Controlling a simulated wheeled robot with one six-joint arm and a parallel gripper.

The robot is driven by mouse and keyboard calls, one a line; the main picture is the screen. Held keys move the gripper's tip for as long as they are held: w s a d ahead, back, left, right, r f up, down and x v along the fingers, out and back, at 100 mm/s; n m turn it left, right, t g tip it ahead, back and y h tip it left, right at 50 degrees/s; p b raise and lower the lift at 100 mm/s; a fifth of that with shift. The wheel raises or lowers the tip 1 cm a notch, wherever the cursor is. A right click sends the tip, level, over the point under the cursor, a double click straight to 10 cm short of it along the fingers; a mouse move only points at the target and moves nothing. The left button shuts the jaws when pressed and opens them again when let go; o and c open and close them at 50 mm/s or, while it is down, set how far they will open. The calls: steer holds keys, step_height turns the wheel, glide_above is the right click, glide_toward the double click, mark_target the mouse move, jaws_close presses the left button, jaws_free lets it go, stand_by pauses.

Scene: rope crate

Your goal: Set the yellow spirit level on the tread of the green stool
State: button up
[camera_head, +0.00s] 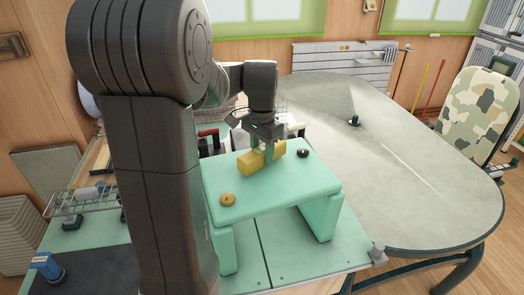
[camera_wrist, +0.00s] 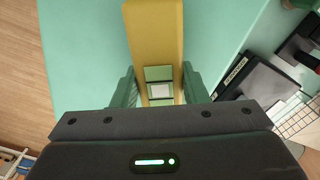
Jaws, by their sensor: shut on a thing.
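The yellow spirit level (camera_head: 249,164) is at the green stool's tread, near its far edge, in the head view. In the wrist view the level (camera_wrist: 155,38) runs up the middle of the picture, with a small clear window between the fingers. My gripper (camera_head: 263,149) is shut on the level around its middle; its green fingers (camera_wrist: 159,91) stand on both sides of it. The green stool (camera_head: 290,182) stands on a green work surface. The level looks flat and very close to the tread; I cannot tell whether it touches.
Dark and red-handled things stand behind the stool. A large grey table (camera_head: 420,170) is at the right, mostly bare. A wire rack (camera_head: 85,200) is at the left.

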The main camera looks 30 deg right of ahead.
steer(key=shift+f, duration=0.45)
steer(key=o, duration=1.3)
steer(key=shift+c, duration=0.2)
step_height(320, 180, up, 14)
steer(key=shift+b, duration=0.3)
steer(key=shift+f, duration=0.1)
